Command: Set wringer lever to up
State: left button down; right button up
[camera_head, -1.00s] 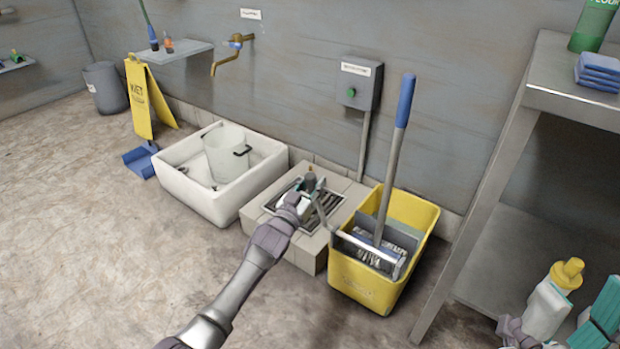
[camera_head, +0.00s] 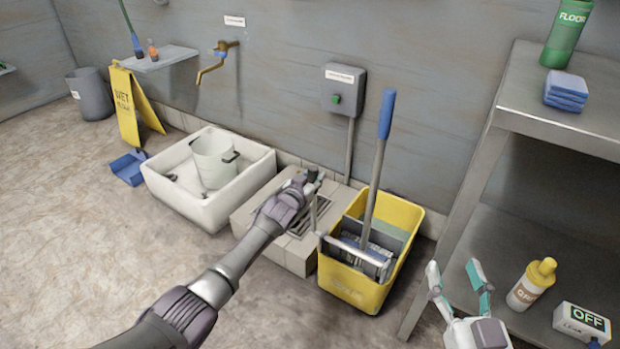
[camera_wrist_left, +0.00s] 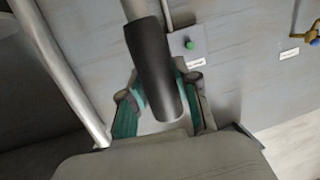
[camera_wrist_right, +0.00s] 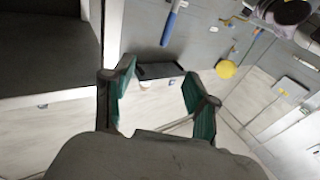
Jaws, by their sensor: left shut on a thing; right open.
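The yellow mop bucket (camera_head: 352,291) stands on the floor with a grey wringer (camera_head: 349,254) on top. The wringer lever (camera_head: 314,213) rises from the wringer's left side and looks near upright. My left gripper (camera_head: 309,181) is at the lever's top end. In the left wrist view, its green-padded fingers are shut around the lever's black grip (camera_wrist_left: 158,70). In the head view the hand hides part of the lever. My right gripper (camera_head: 456,268) is open and empty in front of the shelf, with its open fingers also in the right wrist view (camera_wrist_right: 158,92).
A blue-handled mop (camera_head: 385,125) stands in the bucket. A metal shelf (camera_head: 520,100) with bottles is at the right. A grey switch box (camera_head: 345,92) is on the wall.

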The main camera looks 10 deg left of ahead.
pick_arm(q)
jog(key=shift+w+d, duration=0.1)
jog(key=shift+w, duration=0.25)
jog(key=shift+r, duration=0.15)
pick_arm(e)
jog(key=shift+d+f+g, duration=0.1)
jog(key=shift+f+g, duration=0.4)
jog(key=shift+f, duration=0.2)
pick_arm(q)
jog(key=shift+w, duration=0.1)
pick_arm(e)
jog(key=shift+h, duration=0.3)
pick_arm(q)
jog(key=c, duration=1.2)
grip_release()
jog(key=o, duration=0.4)
jog(key=shift+w+d, duration=0.1)
